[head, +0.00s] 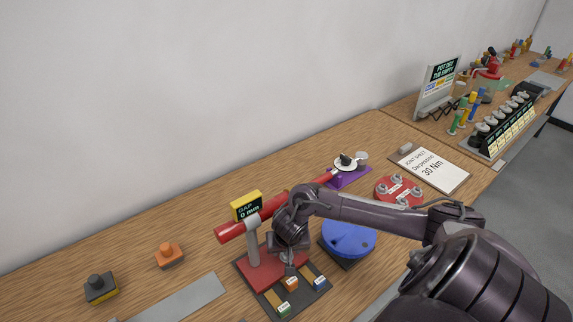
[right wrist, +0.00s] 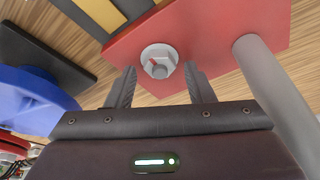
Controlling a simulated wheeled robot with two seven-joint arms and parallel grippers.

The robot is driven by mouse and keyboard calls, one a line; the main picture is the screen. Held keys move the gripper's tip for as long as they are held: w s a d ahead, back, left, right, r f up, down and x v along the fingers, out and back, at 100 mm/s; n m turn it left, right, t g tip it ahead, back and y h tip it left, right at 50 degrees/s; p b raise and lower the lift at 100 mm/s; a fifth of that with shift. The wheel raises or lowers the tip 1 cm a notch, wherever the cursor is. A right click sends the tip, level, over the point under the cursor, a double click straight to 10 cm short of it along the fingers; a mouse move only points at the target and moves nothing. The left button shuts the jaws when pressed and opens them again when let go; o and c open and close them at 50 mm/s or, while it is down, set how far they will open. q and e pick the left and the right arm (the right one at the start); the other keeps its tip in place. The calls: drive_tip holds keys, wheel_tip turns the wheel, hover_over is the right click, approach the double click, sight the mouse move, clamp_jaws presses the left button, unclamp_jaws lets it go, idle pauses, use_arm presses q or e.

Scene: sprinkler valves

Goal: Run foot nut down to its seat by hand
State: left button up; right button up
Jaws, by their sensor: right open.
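The foot nut (right wrist: 159,68) is a grey hex nut on a stud with a pale round washer, on the red foot plate (right wrist: 200,35) in the right wrist view. A small red mark shows on it. My right gripper (right wrist: 160,88) is open, with its two fingers apart on either side just short of the nut and not touching it. In the head view my right gripper (head: 290,262) points down over the red foot plate (head: 262,276) and hides the nut. A grey post (head: 252,246) rises from the plate to a red pipe (head: 232,231). My left gripper is not seen.
A gap display (head: 246,206) reading 0 mm sits above the pipe. A blue round piece (head: 348,240) stands to the right. A red flange with bolts (head: 398,192) and a 30 Nm card (head: 432,168) lie beyond. Orange (head: 169,256) and dark (head: 100,290) blocks stand left.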

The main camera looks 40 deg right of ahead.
drive_tip(key=shift+c, duration=1.1)
drive_tip(key=c, duration=0.7)
drive_tip(key=shift+n, duration=0.6)
drive_tip(key=shift+c, duration=0.3)
drive_tip(key=shift+n+y, duration=0.4)
drive_tip(key=shift+n, duration=0.5)
drive_tip(key=o, duration=1.1)
